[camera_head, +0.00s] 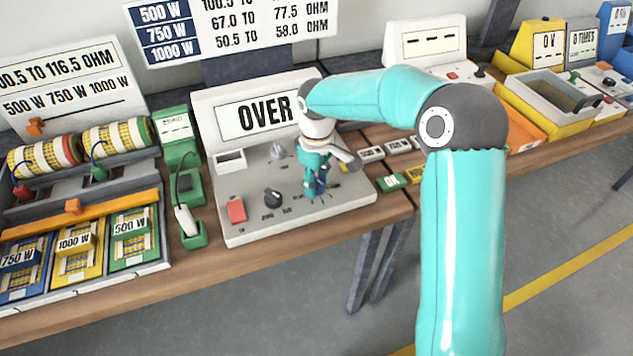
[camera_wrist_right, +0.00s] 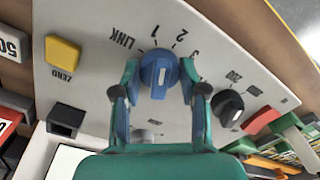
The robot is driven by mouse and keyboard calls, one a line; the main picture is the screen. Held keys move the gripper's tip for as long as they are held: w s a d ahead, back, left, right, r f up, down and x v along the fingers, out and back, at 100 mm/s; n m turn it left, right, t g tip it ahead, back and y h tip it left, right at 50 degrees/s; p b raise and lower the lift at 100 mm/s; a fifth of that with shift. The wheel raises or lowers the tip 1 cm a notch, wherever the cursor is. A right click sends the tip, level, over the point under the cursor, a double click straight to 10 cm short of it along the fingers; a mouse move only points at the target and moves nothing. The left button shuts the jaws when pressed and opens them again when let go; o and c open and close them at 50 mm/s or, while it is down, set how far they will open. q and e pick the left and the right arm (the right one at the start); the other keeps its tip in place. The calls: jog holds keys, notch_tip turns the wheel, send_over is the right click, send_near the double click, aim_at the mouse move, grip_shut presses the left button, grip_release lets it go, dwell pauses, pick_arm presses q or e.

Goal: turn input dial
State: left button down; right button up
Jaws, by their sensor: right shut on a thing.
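The blue input dial (camera_wrist_right: 160,75) sits on the light grey panel of the meter (camera_head: 250,232); a bit of its blue shows in the head view (camera_head: 322,181). Printed marks including LINK, 1, 2 and 3 fan around it. A white line on its top points roughly up in the wrist view; I cannot tell which mark it meets. My right gripper (camera_wrist_right: 157,88) reaches down with its fingers shut on the dial's two sides; it also shows in the head view (camera_head: 316,184). The meter's display (camera_head: 254,119) reads OVER. My left gripper is not in view.
A black knob (camera_wrist_right: 228,107) and red button (camera_head: 237,210) are near the dial. A yellow ZERO button (camera_wrist_right: 62,53) is on its other side. A probe in a green holder (camera_head: 193,232) stands left of the meter. Small labelled blocks (camera_head: 390,182) lie to its right.

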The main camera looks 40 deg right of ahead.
aim_at(317, 179)
jog(key=shift+m+b, duration=0.5)
jog(key=shift+m, duration=1.8)
jog(key=o, duration=1.1)
jog(key=shift+o, duration=0.2)
jog(key=shift+r, duration=0.1)
notch_tip(317, 179, up, 12)
